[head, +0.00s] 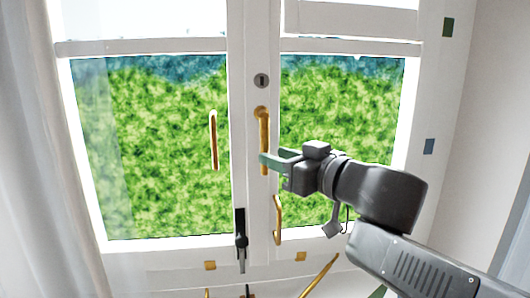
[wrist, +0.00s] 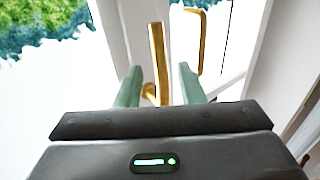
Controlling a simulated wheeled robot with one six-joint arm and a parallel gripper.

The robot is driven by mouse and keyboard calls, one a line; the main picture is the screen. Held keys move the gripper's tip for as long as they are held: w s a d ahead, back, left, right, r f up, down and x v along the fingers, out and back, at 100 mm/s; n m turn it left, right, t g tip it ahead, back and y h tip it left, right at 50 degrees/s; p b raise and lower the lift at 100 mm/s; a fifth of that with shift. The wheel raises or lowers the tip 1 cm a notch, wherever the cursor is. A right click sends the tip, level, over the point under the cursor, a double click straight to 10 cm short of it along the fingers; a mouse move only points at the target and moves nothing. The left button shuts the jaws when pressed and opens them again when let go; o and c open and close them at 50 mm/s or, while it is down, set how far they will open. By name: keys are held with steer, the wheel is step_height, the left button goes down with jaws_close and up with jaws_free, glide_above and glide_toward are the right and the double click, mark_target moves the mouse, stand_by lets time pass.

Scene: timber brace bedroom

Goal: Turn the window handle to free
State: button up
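A gold lever handle (head: 263,135) hangs straight down from its round mount on the white middle post of the window. My gripper (head: 268,160) reaches in from the right, its green fingers at the lower part of this lever. In the wrist view a gold bar (wrist: 157,50), apparently this lever, shows between the two green fingers of my gripper (wrist: 160,85). A gap shows on each side of the bar, so the gripper is open and not clamped. In the head view the fingers hide part of the lever's lower end, and contact cannot be told.
A gold pull (head: 214,140) is on the left sash. A smaller gold pull (head: 277,220) is below my gripper, and a black handle (head: 241,240) is lower left. A keyhole plate (head: 261,80) is above the lever. A pale curtain (head: 25,150) hangs at left.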

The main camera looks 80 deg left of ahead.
mark_target(263, 144)
steer(key=shift+x, duration=2.35)
jaws_close()
